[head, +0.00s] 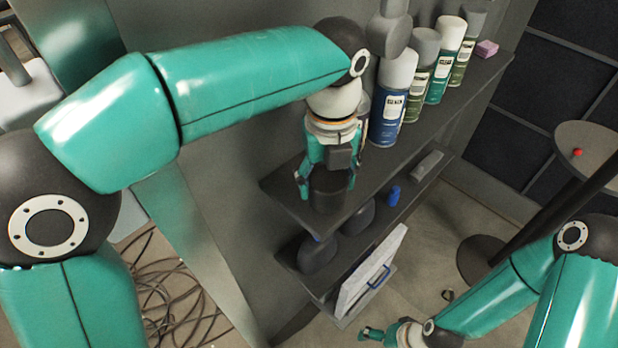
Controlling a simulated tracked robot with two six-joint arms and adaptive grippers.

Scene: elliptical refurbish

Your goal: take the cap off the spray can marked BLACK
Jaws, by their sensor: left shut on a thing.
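My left gripper (324,186) points down over the near end of the upper shelf, its fingers around a dark cylinder (329,191). I cannot tell whether this is a cap or a whole can, nor whether it touches the shelf. Spray cans stand in a row to the right: a blue one with a whitish cap (390,112), an olive one with a grey cap (421,80), a teal one with a white cap (440,78) and a green one with a grey cap. Their labels are too small to read; none clearly says BLACK. My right gripper (371,334) is low, away from the shelves.
The upper shelf (430,118) carries a pink block (487,48) at its far end. The lower shelf holds dark rounded things, a blue item (394,195) and a grey block. A white panel with a blue handle (371,272) leans below. Cables lie on the floor. A round table stands right.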

